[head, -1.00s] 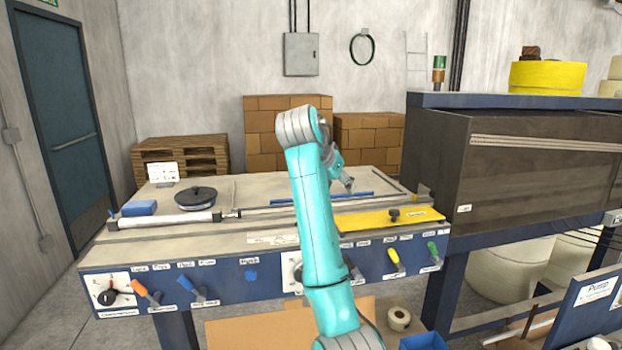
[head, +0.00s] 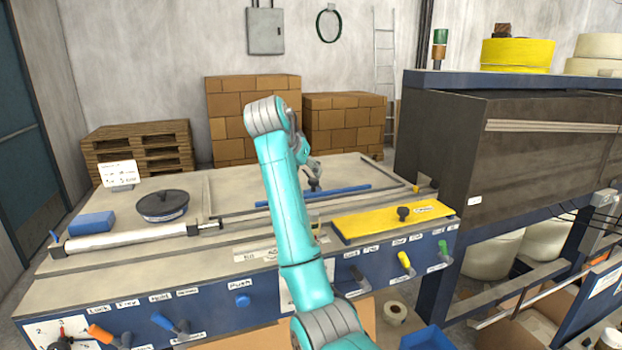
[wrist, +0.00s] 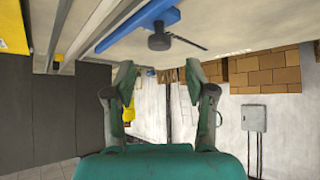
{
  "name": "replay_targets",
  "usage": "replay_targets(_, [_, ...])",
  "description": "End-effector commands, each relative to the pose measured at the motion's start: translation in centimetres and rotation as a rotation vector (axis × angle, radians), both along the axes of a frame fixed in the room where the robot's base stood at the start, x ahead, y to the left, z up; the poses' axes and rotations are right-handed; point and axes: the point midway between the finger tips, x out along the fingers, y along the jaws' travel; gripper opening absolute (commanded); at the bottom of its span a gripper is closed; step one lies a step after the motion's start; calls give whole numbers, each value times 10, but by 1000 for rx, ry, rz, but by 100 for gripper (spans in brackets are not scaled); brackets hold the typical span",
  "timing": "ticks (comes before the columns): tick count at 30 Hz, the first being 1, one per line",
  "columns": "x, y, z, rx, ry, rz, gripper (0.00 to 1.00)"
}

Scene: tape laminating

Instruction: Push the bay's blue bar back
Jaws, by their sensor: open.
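The blue bar (head: 345,190) lies across the back part of the bench's bay, behind a long metal rail. In the wrist view, the blue bar (wrist: 117,30) runs slantwise near the top, with a dark round knob (wrist: 159,41) beside or on it. My gripper (head: 314,181) is over the middle of the bar in the head view; the exact gap is unclear. In the wrist view my gripper (wrist: 160,78) has its fingers spread wide with nothing between them. My arm hides part of the bench and rail in the head view.
A yellow plate (head: 375,222) with a black knob lies at the front right. A white roller (head: 125,239), a black-lidded round dish (head: 163,205) and a blue block (head: 92,223) are at left. A dark cabinet (head: 460,140) bounds the right. The bench behind the bar looks clear.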

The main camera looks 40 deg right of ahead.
Motion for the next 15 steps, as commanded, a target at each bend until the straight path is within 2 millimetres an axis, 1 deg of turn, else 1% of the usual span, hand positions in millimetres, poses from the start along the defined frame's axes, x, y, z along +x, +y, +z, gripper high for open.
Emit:
replay_targets(1, [2,-6,-8,2,3,-2,55])
replay_targets(6, [12,-23,-27,1,2,-1,55])
replay_targets(10, [17,-32,-36,1,0,0,55])
replay_targets(15, [20,-37,-43,1,0,-1,55])
